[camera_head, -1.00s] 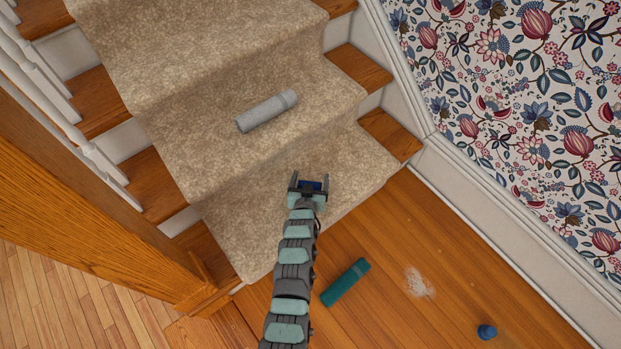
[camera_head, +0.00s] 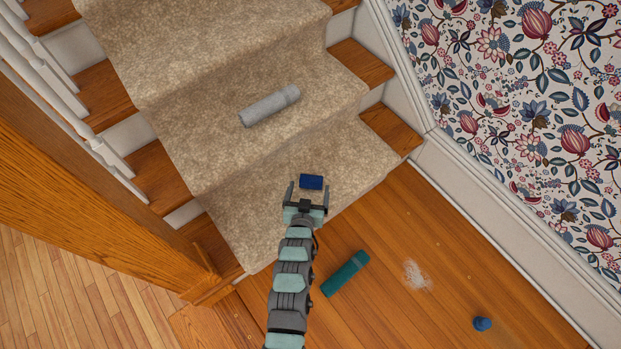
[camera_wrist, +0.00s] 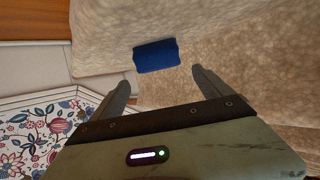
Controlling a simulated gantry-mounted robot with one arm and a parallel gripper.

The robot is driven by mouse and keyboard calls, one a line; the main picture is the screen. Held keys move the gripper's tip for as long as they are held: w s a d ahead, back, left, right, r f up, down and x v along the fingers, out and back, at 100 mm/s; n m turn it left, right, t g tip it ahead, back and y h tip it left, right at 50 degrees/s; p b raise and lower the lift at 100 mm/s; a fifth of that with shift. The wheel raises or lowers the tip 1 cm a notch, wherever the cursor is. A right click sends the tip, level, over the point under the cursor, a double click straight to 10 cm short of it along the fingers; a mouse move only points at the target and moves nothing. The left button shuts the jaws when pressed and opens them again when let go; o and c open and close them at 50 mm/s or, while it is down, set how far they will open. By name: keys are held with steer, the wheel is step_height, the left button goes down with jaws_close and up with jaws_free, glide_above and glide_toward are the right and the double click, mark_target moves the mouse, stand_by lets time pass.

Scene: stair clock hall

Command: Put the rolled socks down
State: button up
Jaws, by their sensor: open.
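A small dark blue bundle, which I take as the rolled socks (camera_head: 311,181), lies on the beige carpet of the lower stair. It also shows in the wrist view (camera_wrist: 156,55), just beyond my fingertips, with nothing gripping it. My gripper (camera_head: 308,191) is open and empty, its two fingers spread apart on the near side of the bundle. The wrist view shows a gap of bare carpet between the open fingers (camera_wrist: 160,80) and the bundle.
A grey roll (camera_head: 270,106) lies on the stair above. A teal roll (camera_head: 345,273), a white powdery patch (camera_head: 416,276) and a small blue object (camera_head: 482,324) are on the wooden floor. White balusters (camera_head: 55,85) flank the left, a papered wall (camera_head: 530,110) the right.

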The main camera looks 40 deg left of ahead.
steer(key=shift+v, duration=1.4)
